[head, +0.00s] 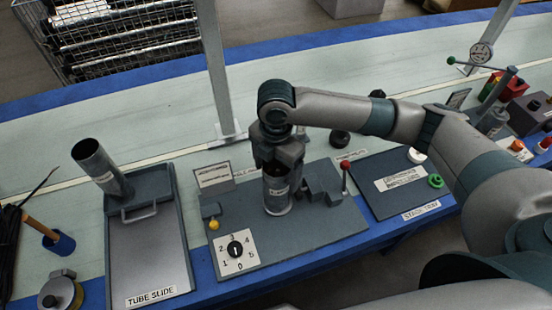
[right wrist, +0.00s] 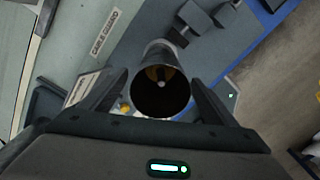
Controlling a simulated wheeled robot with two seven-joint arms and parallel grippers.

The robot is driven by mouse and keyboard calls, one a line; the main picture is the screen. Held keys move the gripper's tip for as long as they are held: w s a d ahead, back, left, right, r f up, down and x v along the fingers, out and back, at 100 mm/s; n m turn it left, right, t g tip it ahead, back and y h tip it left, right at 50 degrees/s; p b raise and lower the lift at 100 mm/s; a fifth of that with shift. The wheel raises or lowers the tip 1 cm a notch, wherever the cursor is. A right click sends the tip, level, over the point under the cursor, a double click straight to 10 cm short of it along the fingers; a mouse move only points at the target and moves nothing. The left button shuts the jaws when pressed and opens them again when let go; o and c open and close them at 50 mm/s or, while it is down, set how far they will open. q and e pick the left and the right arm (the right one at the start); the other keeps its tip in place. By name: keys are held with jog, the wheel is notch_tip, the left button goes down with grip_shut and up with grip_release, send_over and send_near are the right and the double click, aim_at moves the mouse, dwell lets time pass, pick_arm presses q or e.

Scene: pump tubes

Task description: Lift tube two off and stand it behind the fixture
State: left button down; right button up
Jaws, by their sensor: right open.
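A grey metal tube (head: 277,195) with a pale label stands upright on the dark fixture plate (head: 320,235); its number is unreadable. My right gripper (head: 277,172) is above it, pointing down. In the right wrist view the open fingers sit on either side of the tube (right wrist: 160,95), with gaps between; I look into its dark mouth and see a brownish part with a pale tip inside. The gripper hides the tube's top in the head view. Another tube (head: 100,166) stands leaning at the back of the tube slide. My left gripper is out of view.
The fixture carries a numbered dial (head: 236,250), a yellow knob (head: 214,224), a red-topped lever (head: 345,175) and a stepped block. The tube slide tray (head: 150,255) is at left. A post (head: 215,75) rises behind the fixture. The pale bench around it has free room.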

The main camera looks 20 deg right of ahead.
notch_tip(320, 180, down, 5)
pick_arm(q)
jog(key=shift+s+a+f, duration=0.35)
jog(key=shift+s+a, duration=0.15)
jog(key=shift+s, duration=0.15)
pick_arm(e)
jog(key=shift+f, duration=0.7)
jog(key=c, duration=1.3)
jog(key=o, duration=0.5)
jog(key=c, duration=0.6)
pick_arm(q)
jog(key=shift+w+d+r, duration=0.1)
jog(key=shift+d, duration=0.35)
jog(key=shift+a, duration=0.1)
